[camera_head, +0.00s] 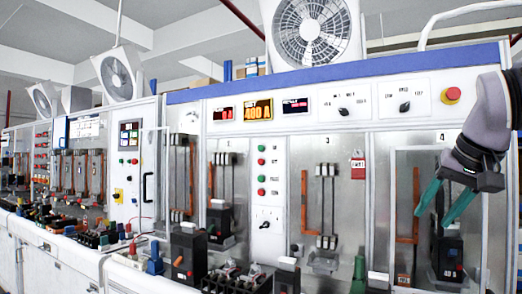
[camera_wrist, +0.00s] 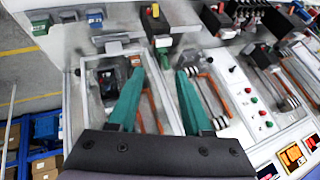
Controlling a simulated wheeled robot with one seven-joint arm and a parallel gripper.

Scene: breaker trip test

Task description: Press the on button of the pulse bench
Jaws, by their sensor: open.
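The pulse bench (camera_head: 340,85) is a long white cabinet with a blue top edge and lit displays, one reading about 400 A. A column of small green and red buttons (camera_head: 262,179) sits on its white strip between bays. Their labels are too small to read, so I cannot tell which is the on button. The buttons also show in the wrist view (camera_wrist: 249,94). My gripper (camera_head: 433,218) has green fingers spread apart and empty, in front of bay 4 at the right, well away from the buttons. In the wrist view the fingers (camera_wrist: 160,72) point toward the bay.
A red emergency knob on yellow (camera_head: 451,95) and rotary switches (camera_head: 404,107) sit on the upper panel. A black breaker (camera_head: 448,257) stands in bay 4. More breakers (camera_head: 188,252) line the front ledge. Blue bins (camera_wrist: 45,125) stand on the floor side.

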